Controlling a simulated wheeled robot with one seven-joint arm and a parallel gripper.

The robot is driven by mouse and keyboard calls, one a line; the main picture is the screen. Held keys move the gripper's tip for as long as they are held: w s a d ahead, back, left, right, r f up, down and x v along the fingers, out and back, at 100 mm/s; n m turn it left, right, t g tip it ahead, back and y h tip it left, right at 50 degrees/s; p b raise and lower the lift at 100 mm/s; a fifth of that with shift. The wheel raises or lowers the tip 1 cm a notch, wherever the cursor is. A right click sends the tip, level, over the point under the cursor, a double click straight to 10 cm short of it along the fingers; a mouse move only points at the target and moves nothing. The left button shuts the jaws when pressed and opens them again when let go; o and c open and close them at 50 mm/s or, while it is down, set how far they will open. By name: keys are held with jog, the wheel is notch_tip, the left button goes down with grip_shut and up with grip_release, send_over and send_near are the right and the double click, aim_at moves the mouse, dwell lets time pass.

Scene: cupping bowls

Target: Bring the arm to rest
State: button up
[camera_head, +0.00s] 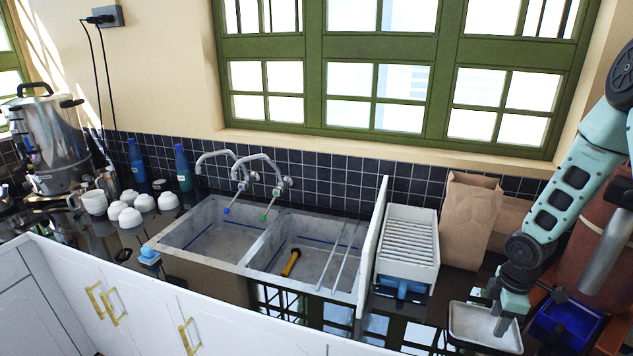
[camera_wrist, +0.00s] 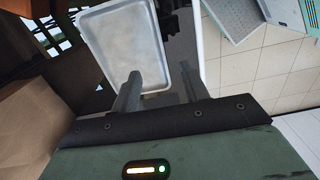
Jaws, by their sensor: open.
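My gripper (camera_head: 502,318) hangs at the right end of the counter with its fingers pointing down. In the wrist view its two fingers (camera_wrist: 160,84) stand apart with nothing held between them. A whitish rectangular tray (camera_head: 465,338) lies below the gripper, and the fingers overlap it in the head view. The tray also shows in the wrist view (camera_wrist: 122,45), and it looks empty. I cannot tell whether the fingertips touch the tray. My arm reaches down from the upper right.
White bowls (camera_head: 130,217) stand far left near a steel urn (camera_head: 60,150). A double sink (camera_head: 235,240) fills the middle. A white rack (camera_head: 408,240) and paper bag (camera_head: 468,215) stand left of my arm, with a blue bin (camera_head: 562,322) to its right.

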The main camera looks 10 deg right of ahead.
jog(key=w+a+r+m+b, duration=0.1)
jog(key=a+r+b, duration=0.25)
jog(key=a, duration=0.65)
jog(key=w+a+r+b, duration=0.15)
jog(key=a+r, duration=0.35)
jog(key=a, duration=0.5)
jog(key=s+a+r+m+b, duration=0.1)
jog(key=s+a+r+b, duration=0.1)
jog(key=s+a, duration=0.7)
jog(key=s+a+r+m+b, duration=0.1)
jog(key=s+a+r+b, duration=0.1)
jog(key=s+a, duration=0.7)
jog(key=shift+s+r+y+b, duration=0.2)
jog(key=shift+r+y+b, duration=0.15)
jog(key=shift+r, duration=0.35)
